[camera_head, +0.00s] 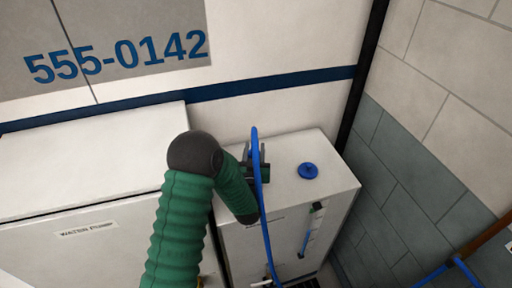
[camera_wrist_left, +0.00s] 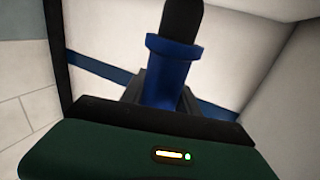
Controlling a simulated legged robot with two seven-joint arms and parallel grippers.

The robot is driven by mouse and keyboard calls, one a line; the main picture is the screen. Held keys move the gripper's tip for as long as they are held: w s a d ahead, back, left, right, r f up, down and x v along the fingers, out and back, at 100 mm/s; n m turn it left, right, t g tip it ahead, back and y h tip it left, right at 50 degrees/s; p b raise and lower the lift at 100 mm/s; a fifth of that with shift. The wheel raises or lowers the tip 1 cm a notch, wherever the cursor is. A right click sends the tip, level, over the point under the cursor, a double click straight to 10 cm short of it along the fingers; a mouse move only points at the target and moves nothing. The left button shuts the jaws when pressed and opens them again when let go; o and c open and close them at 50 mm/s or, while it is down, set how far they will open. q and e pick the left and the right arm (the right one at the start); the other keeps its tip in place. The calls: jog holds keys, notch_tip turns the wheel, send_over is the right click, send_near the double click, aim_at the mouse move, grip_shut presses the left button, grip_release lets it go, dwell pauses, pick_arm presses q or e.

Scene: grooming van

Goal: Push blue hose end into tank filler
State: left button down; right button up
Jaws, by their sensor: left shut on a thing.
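The blue hose (camera_head: 265,225) runs up in front of the white tank (camera_head: 335,190) to my left gripper (camera_head: 256,152). My left gripper is shut on the hose near its end, above the tank top's back left part. My right gripper is out of view.
A larger white cabinet (camera_head: 90,170) with a label stands left of the tank, behind my green left arm. The van wall and a dark vertical post (camera_head: 362,75) are close behind. A blue-and-brown object (camera_head: 455,262) is at the lower right.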

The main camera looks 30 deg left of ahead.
pick_arm(q)
jog(key=shift+w+a+f, duration=0.1)
jog(key=shift+a, duration=0.05)
jog(key=shift+d, duration=0.4)
jog(key=shift+a, duration=0.15)
jog(key=shift+a, duration=0.15)
jog(key=shift+s+d+f+b, duration=0.1)
jog(key=shift+s+d+b, duration=0.15)
jog(key=shift+b, duration=0.15)
jog(key=shift+d, duration=0.1)
